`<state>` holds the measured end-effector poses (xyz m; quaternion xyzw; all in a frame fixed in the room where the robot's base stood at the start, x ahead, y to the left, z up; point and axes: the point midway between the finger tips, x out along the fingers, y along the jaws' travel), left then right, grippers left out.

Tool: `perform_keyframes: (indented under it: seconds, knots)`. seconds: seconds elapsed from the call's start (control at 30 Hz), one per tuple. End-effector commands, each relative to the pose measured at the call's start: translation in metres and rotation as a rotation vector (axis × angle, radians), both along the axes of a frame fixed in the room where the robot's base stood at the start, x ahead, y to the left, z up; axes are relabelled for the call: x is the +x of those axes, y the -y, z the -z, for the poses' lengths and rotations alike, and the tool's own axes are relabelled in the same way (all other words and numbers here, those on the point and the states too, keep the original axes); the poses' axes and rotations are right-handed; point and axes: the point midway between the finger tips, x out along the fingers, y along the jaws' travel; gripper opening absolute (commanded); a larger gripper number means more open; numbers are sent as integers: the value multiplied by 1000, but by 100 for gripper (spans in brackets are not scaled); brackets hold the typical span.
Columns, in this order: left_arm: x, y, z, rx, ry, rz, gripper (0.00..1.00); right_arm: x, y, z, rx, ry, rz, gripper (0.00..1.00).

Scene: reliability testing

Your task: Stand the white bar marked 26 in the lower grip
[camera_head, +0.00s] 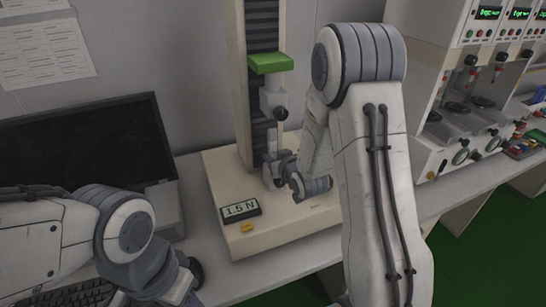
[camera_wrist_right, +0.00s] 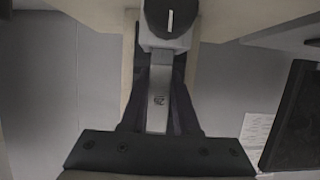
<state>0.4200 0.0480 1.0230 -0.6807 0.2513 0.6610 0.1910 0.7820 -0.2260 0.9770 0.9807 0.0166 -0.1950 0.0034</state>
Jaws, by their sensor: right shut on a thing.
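In the head view my right gripper (camera_head: 281,161) is at the testing machine's lower grip (camera_head: 270,178), below the upper grip (camera_head: 273,103); the bar is hard to make out there. Of my left arm only the links show, at lower left.
The machine's cream base (camera_head: 285,225) carries a 1.5 N display (camera_head: 241,209) and a small yellow piece (camera_head: 246,228). A green crosshead (camera_head: 270,63) is above the upper grip. A dark monitor (camera_head: 85,145) stands left. Other instruments (camera_head: 470,90) stand right.

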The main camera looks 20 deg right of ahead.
Motion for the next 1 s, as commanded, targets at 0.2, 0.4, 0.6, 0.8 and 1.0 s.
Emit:
perform_keyframes:
  seconds: [0.2,0.4,0.6,0.8,1.0]
  knots:
    - [0,0,8,0,0,0,50,0,0,8,0,1,0,0]
    - [0,0,14,0,0,0,50,0,0,14,0,1,0,0]
    - [0,0,17,0,0,0,50,0,0,17,0,1,0,0]
    - [0,0,16,0,0,0,50,0,0,17,0,1,0,33]
    - [0,0,16,0,0,0,50,0,0,17,0,0,0,64]
